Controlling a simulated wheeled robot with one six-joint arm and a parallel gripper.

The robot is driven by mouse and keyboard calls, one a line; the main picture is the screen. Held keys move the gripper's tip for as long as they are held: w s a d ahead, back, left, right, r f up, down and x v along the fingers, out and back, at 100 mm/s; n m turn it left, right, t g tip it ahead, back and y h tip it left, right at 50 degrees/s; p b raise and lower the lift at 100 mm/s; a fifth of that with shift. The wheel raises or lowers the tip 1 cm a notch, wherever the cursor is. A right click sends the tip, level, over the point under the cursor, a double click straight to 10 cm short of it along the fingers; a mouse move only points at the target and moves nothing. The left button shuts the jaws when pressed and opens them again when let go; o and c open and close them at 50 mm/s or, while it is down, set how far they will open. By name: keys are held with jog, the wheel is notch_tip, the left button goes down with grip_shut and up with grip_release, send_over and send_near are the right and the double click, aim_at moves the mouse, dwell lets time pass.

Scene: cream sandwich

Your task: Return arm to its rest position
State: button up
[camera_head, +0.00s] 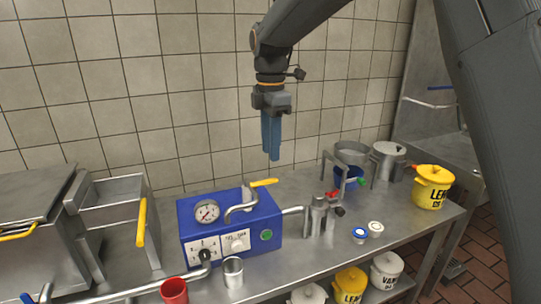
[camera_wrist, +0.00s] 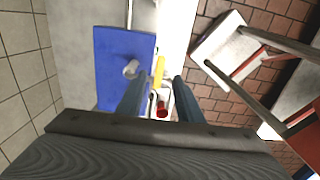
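My gripper (camera_head: 271,158) hangs in the air in front of the tiled wall, with its blue fingers pointing down above the steel counter. In the wrist view its two fingers (camera_wrist: 160,80) stand apart with a clear gap, and nothing is held between them. My arm comes down to it from the top of the head view. Below it is a blue machine (camera_head: 230,228) with a dial, also seen in the wrist view (camera_wrist: 125,65).
The steel counter (camera_head: 300,255) holds a red cup (camera_head: 174,291), a metal cup (camera_head: 233,272), two small lidded jars (camera_head: 367,232), a yellow pot (camera_head: 432,187) and a steel pot (camera_head: 388,160). A steel unit with a yellow handle (camera_head: 141,222) stands left. Air around my gripper looks free.

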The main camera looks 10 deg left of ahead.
jog(key=s+d+f+m, duration=0.4)
jog(key=d+m, duration=0.2)
jog(key=d, duration=0.2)
jog(key=s+d+f+m+t, duration=0.1)
jog(key=s+d+f+m, duration=0.35)
jog(key=d, duration=0.35)
jog(key=s+d+f+m, duration=0.4)
jog(key=d+m, duration=0.3)
jog(key=d, duration=0.2)
jog(key=s+d+f+m, duration=0.4)
jog(key=s+m, duration=0.3)
jog(key=s, duration=0.2)
jog(key=shift+s+d+f, duration=0.25)
jog(key=shift+s+d, duration=0.05)
jog(key=shift+d, duration=0.6)
jog(key=shift+c, duration=0.2)
